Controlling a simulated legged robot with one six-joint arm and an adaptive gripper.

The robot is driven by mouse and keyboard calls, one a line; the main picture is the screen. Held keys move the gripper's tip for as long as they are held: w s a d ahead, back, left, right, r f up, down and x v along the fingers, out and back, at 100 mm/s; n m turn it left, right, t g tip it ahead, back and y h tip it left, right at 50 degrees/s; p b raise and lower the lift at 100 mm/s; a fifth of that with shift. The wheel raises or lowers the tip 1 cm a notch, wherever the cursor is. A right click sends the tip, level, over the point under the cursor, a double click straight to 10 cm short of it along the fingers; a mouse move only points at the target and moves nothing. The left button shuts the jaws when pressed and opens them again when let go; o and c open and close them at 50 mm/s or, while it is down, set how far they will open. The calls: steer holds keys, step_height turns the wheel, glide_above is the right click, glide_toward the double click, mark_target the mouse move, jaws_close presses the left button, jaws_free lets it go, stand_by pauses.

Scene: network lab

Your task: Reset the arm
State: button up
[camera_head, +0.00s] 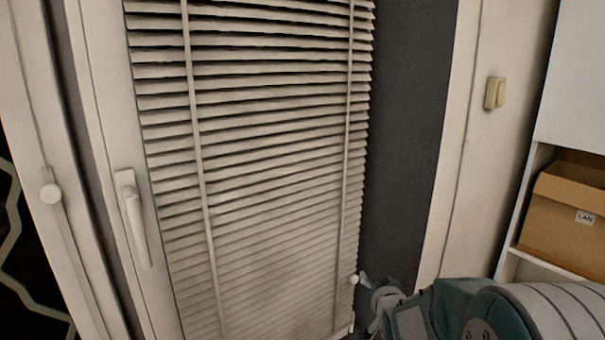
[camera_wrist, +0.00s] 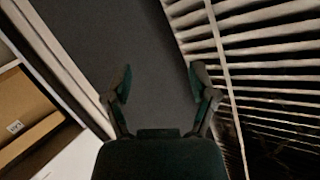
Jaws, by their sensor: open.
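My gripper (camera_wrist: 160,84) shows in the wrist view with its two dark fingers spread apart. Nothing is between the fingers, and a plain dark grey panel lies behind them. In the head view, part of my arm shows at the bottom right, in front of the lower wall and close to the blind's lower right corner. The fingertips cannot be made out clearly in the head view.
A window blind (camera_head: 265,150) with pale slats fills the middle, with a white handle (camera_head: 136,220) on its left frame. A dark grey strip (camera_head: 405,130) stands beside it. A cardboard box (camera_head: 565,205) labelled LAN sits on a shelf at right. A switch (camera_head: 495,93) is on the wall.

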steer(key=s+r+n+g, duration=0.1)
steer(key=s+r+g, duration=0.1)
steer(key=s, duration=0.9)
steer(key=s+a+r+n+g, duration=0.1)
steer(key=s+g, duration=0.3)
steer(key=s, duration=0.7)
steer(key=s+r+n+g, duration=0.2)
steer(key=s+r+g, duration=0.1)
steer(key=s, duration=0.8)
steer(key=shift+s+a+r, duration=0.2)
steer(key=shift+s+a, duration=0.2)
steer(key=shift+c, duration=1.2)
steer(key=shift+a+n, duration=0.15)
steer(key=shift+n, duration=0.15)
